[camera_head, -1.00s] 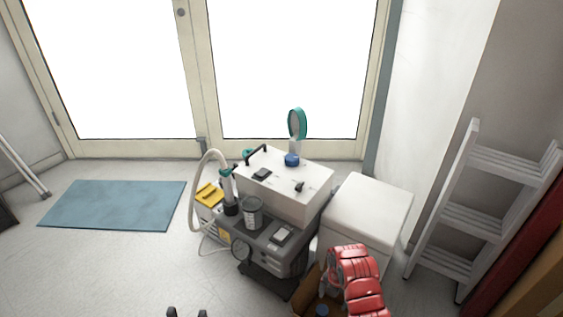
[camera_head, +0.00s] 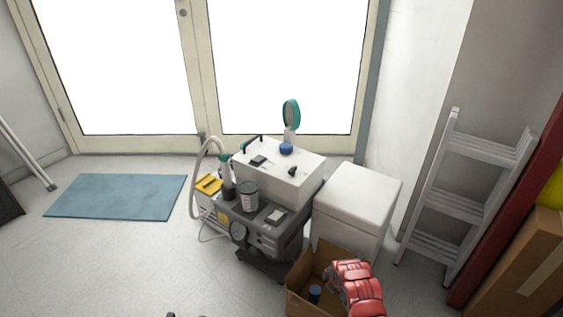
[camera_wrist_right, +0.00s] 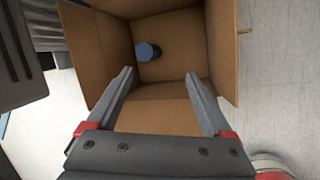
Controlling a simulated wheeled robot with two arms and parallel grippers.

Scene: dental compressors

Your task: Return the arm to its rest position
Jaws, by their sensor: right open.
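My right gripper (camera_wrist_right: 158,78) is open and empty in the right wrist view. Its two grey fingers point over the open cardboard box, with nothing between them. A red part of my right arm (camera_head: 357,287) shows in the head view, covering the right side of the cardboard box (camera_head: 299,302). A dark blue cylinder (camera_wrist_right: 148,51) lies inside the box, apart from the fingers. It also shows in the head view (camera_head: 314,293). Only a dark tip of my left gripper (camera_head: 172,315) shows at the bottom edge of the head view, so its opening is hidden.
A grey and white compressor unit (camera_head: 262,225) stands left of the box, with a white cabinet (camera_head: 357,203) behind the box. A white ladder (camera_head: 455,207) and a brown carton (camera_head: 520,270) are at the right. A blue mat (camera_head: 115,196) lies on clear floor at the left.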

